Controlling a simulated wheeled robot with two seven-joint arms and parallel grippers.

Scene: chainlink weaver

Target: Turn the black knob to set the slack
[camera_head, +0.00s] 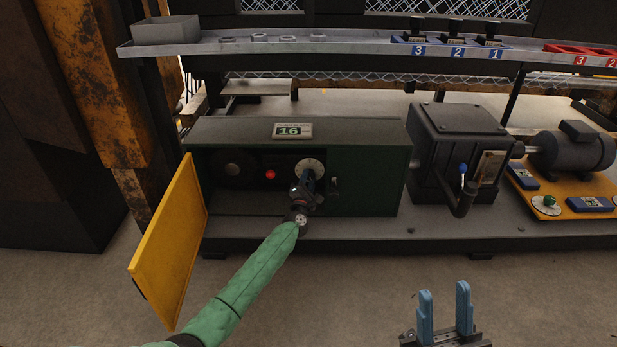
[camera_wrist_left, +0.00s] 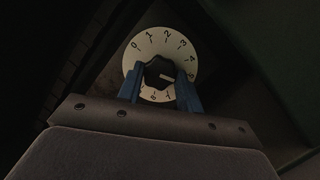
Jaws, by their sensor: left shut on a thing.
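The black knob (camera_wrist_left: 158,73) sits at the centre of a white numbered dial (camera_wrist_left: 160,42) in the left wrist view. A white mark on the knob points right, toward the numbers 4 and 5. My left gripper (camera_wrist_left: 160,88) has its blue fingers on either side of the knob, shut on it. In the head view the dial (camera_head: 310,166) is inside the open green cabinet, and my left gripper (camera_head: 308,182) reaches in and hides the knob. My right gripper (camera_head: 444,312) is open and empty at the lower right, in front of the bench.
The cabinet's yellow door (camera_head: 170,245) hangs open at the left. A counter (camera_head: 292,130) on the cabinet top reads 16. Inside are a red button (camera_head: 270,174) and a small switch (camera_head: 334,184). A grey gearbox with a crank (camera_head: 462,198) stands to the right.

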